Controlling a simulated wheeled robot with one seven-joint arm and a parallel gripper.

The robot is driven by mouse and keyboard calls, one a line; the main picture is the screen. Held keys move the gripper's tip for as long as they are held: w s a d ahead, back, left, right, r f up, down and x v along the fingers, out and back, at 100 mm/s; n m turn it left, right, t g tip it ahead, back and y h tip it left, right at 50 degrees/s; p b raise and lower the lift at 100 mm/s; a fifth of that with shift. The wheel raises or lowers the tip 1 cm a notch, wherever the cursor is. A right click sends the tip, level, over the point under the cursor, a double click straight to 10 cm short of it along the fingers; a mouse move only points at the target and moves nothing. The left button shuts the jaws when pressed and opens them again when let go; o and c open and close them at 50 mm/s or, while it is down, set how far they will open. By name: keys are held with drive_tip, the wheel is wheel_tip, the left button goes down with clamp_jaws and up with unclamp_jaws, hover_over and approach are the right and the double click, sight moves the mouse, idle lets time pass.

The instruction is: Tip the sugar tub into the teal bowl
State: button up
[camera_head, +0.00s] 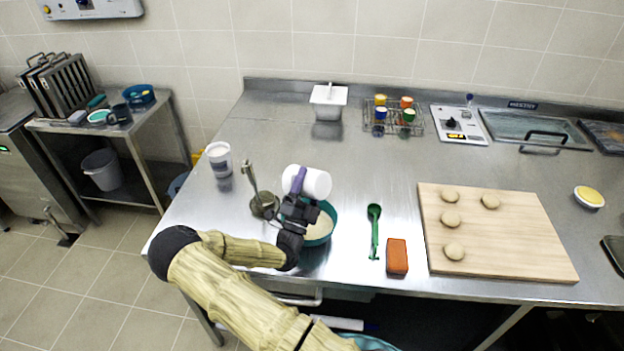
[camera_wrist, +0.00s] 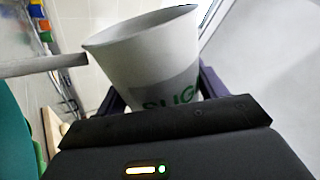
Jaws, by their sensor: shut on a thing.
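My gripper (camera_head: 299,184) is shut on the white sugar tub (camera_head: 316,183) and holds it tipped on its side above the teal bowl (camera_head: 331,211). The tub's green "SUG" lettering shows in the wrist view, where the tub (camera_wrist: 150,65) sits between the dark fingers. The bowl holds a pale, off-white fill, partly hidden by my gripper and the tub. A teal surface (camera_wrist: 14,125) shows at the left edge of the wrist view.
A white tub (camera_head: 219,159) stands farther left. A green spoon (camera_head: 374,230), an orange block (camera_head: 397,257) and a board (camera_head: 510,235) with dough rounds lie right.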

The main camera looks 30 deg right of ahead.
sight(297, 167)
drive_tip(key=shift+w+a+r+n+t+y+p, duration=0.15)
drive_tip(key=shift+w+r+n+t+y+p, duration=0.15)
drive_tip(key=shift+n+t+y+p, duration=0.45)
drive_tip(key=shift+w+a+r+n+t+y+p, duration=0.15)
drive_tip(key=shift+w+r+n+y+p, duration=0.3)
drive_tip(key=shift+n+p, duration=0.7)
drive_tip(key=n+y+p, duration=0.1)
drive_tip(key=w+n+y+p, duration=0.1)
drive_tip(key=n+p, duration=0.1)
drive_tip(key=n+t+y+p, duration=0.1)
drive_tip(key=n, duration=0.1)
drive_tip(key=shift+w+a+y, duration=0.25)
drive_tip(key=shift+a+y, duration=0.05)
drive_tip(key=shift+a, duration=0.05)
drive_tip(key=n+y+p, duration=0.1)
drive_tip(key=w+n+y+p, duration=0.1)
drive_tip(key=p, duration=0.1)
drive_tip(key=shift+w+a+n, duration=0.1)
drive_tip(key=shift+a+n, duration=0.2)
drive_tip(key=shift+a, duration=0.05)
drive_tip(key=shift+w+f, duration=0.1)
drive_tip(key=shift+f, duration=0.05)
drive_tip(key=shift+f+n, duration=0.1)
drive_tip(key=shift+n, duration=0.2)
drive_tip(key=shift+a, duration=0.1)
idle(0.5)
